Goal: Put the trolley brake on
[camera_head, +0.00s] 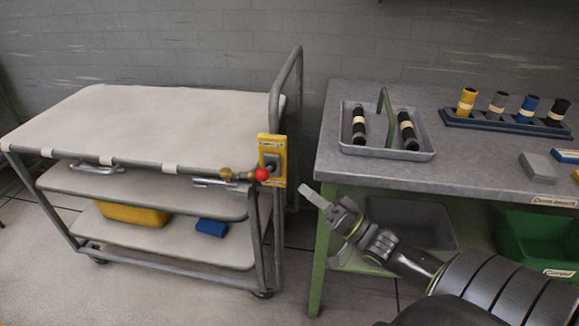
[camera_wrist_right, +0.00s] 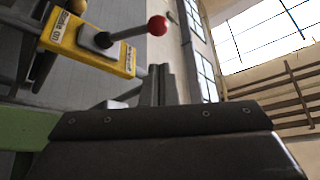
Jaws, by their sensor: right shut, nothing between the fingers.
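The trolley (camera_head: 150,115) stands at the left with a pale top and two lower shelves. At its right end, a yellow brake plate (camera_head: 272,150) carries a grey pivot and a lever with a red ball knob (camera_head: 262,174). In the head view the lever points left. The right wrist view also shows the yellow plate (camera_wrist_right: 65,35) with the red knob (camera_wrist_right: 157,25) on its rod. My right gripper (camera_head: 318,200) is shut and empty, to the right of and a little below the knob, apart from it. My left gripper is not in view.
A grey workbench (camera_head: 330,165) with green legs stands at the right. It holds a tray (camera_head: 385,152) with two dark rolls and a blue rack (camera_head: 500,124) of several rolls. A green bin (camera_head: 540,240) sits below. A narrow floor gap separates trolley and bench.

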